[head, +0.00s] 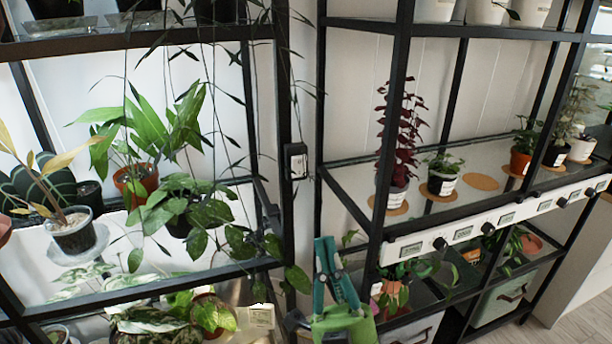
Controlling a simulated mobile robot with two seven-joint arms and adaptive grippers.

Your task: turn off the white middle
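A long white panel (480,226) runs along the front edge of the right rack's middle shelf. It carries several black knobs, one of them a near knob (440,243) and another farther right (488,228), with small grey label windows between them. The knob settings are too small to read. My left gripper is not in view.
Potted plants, including a dark red one (398,130), stand on the glass shelf (345,178) above the panel. A small box (296,160) is on the left rack's post. Trailing leaves (297,278) hang near my gripper. A lidded bin (503,298) stands below.

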